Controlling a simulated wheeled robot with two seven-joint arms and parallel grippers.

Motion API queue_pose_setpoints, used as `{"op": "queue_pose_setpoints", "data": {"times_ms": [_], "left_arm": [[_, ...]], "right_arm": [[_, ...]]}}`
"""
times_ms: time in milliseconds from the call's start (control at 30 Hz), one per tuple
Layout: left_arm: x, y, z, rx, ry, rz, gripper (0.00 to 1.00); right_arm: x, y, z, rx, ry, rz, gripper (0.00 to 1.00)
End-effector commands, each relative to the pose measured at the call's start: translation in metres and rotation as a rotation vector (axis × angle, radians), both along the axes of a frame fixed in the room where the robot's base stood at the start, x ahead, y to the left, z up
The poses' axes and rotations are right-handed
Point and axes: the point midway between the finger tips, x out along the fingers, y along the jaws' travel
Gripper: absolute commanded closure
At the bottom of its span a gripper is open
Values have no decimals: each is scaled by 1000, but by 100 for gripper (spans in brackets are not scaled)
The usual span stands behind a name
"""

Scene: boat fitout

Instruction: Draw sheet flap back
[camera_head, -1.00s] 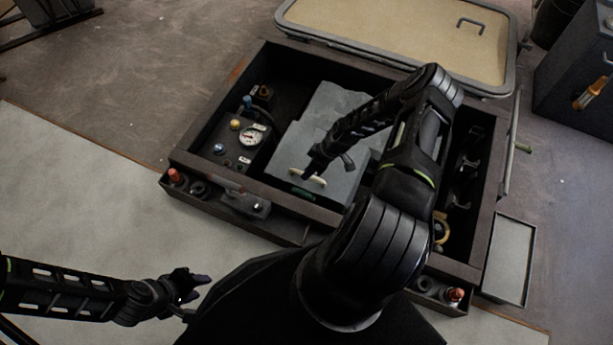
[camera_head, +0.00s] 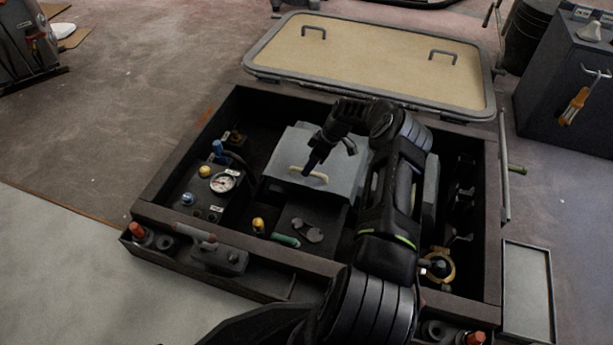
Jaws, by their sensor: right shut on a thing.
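The grey sheet flap (camera_head: 296,153) lies in the middle of the open dark box, with a pale handle strip (camera_head: 308,174) near its front edge. My right gripper (camera_head: 314,166) reaches over the box from the right and is shut on the strip. The sheet's front edge is raised or drawn back, and a dark compartment shows in front of it. There a grey metal part (camera_head: 306,230), a green cylinder (camera_head: 286,240) and a yellow-capped item (camera_head: 258,225) are exposed. The sheet's right part is hidden behind my right arm. My left gripper is not in view.
A gauge panel (camera_head: 222,183) with knobs stands left of the sheet. The beige lid (camera_head: 380,62) lies open behind the box. Fittings line the front ledge, including a red-capped one (camera_head: 137,230). A small tray (camera_head: 527,290) sits at the right.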

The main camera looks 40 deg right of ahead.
Motion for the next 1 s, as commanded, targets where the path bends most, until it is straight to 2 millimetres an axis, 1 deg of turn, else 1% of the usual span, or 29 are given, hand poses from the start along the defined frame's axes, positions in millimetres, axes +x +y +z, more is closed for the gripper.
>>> {"op": "queue_pose_setpoints", "data": {"times_ms": [233,267,500,800,867,1000], "left_arm": [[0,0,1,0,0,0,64],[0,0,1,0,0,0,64],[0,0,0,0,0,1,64],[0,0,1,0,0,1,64],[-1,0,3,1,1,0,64],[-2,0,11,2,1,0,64]], "right_arm": [[0,0,0,0,1,0,100],[0,0,0,0,1,0,82],[0,0,0,0,1,0,63],[-1,0,2,0,1,0,62],[-1,-2,6,-1,1,0,62],[-5,-7,22,-2,0,-1,62]]}}
